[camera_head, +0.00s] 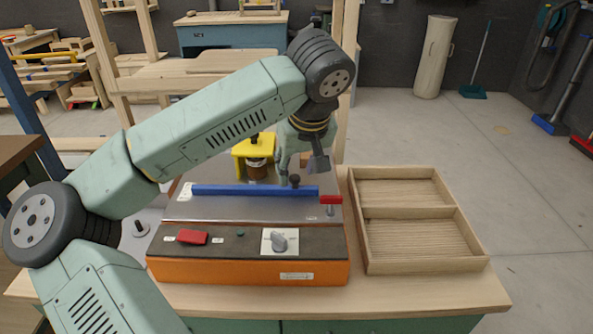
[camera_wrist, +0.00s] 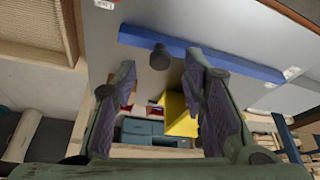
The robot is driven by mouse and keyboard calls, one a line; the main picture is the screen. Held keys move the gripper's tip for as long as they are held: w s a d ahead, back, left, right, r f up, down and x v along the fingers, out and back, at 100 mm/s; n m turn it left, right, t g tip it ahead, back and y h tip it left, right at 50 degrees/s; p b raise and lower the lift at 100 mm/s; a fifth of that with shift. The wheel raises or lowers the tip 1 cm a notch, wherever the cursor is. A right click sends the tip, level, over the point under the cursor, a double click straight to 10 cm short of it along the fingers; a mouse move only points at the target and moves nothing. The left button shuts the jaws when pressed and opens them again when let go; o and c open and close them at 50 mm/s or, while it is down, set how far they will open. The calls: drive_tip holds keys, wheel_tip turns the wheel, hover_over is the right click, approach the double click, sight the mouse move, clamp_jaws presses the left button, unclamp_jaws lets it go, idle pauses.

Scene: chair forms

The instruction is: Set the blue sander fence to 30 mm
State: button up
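The blue fence (camera_head: 240,190) lies across the grey metal top of the orange sander (camera_head: 200,271). It also crosses the upper part of the wrist view (camera_wrist: 225,62). A dark knob (camera_head: 294,181) stands by the fence, right of its middle, and shows in the wrist view (camera_wrist: 160,57). A red piece (camera_head: 330,199) sits at the fence's right end. No scale reading is legible. My gripper (camera_head: 301,172) is open and empty, pointing down close to the knob. In the wrist view, the knob appears between the fingertips (camera_wrist: 162,70), with gaps on both sides.
A yellow guard (camera_head: 240,151) stands behind the fence. The sander's front has a red switch (camera_head: 192,237) and a grey dial (camera_head: 279,241). An empty two-compartment wooden tray (camera_head: 426,268) lies on the bench at right. My arm hides part of the left side.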

drive_tip(key=v, duration=1)
